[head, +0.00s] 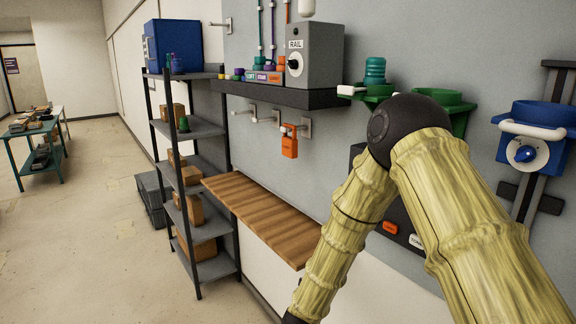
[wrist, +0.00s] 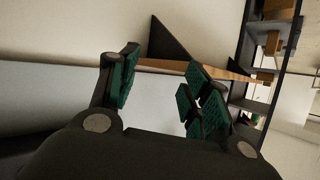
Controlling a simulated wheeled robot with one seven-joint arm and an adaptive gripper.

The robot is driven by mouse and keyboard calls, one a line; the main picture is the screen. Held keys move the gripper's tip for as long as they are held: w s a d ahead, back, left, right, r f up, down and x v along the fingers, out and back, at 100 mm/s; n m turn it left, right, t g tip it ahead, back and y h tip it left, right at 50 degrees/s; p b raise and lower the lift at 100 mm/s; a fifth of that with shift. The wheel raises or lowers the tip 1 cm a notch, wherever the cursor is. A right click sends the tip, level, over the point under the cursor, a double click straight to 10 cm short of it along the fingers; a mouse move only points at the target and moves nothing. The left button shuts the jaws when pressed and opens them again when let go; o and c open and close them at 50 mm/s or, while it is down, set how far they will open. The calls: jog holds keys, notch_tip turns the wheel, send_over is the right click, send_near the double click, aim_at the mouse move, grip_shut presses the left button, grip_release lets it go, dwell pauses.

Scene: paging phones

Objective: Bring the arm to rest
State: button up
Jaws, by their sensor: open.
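My arm (head: 455,200) shows as two bamboo-textured links joined by a dark elbow at the right of the head view. The forearm slopes down to the bottom edge, where the gripper itself is out of frame. In the wrist view my gripper (wrist: 160,90) is open. Its green-padded fingers stand apart with nothing between them. Beyond the fingers are a pale wall and the wooden shelf (wrist: 165,66) with its dark triangular bracket (wrist: 172,42).
The wooden wall shelf (head: 255,215) is bare, just left of my forearm. A dark shelving rack (head: 208,272) with boxes stands left of it. An orange padlock (head: 290,146) hangs from a wall hook. A blue device (head: 530,150) is at the right.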

jog(key=s+d+f+n+g+y+b, duration=0.1)
jog(key=s+d+f+g, duration=0.25)
jog(key=s+f, duration=0.7)
jog(key=s+d+f+n+g+y, duration=0.2)
jog(key=s+d+f, duration=0.2)
jog(key=s+f, duration=0.65)
jog(key=s+d+f+g, duration=0.2)
jog(key=s, duration=0.7)
jog(key=s+d+f+g+b, duration=0.1)
jog(key=s+d+f+g, duration=0.2)
jog(key=s, duration=0.6)
jog(key=s+d+f+n+g, duration=0.1)
jog(key=s+d+f+g, duration=0.1)
jog(key=s, duration=0.7)
jog(key=shift+s+d+f+b, duration=0.15)
jog(key=shift+s+f+b, duration=0.2)
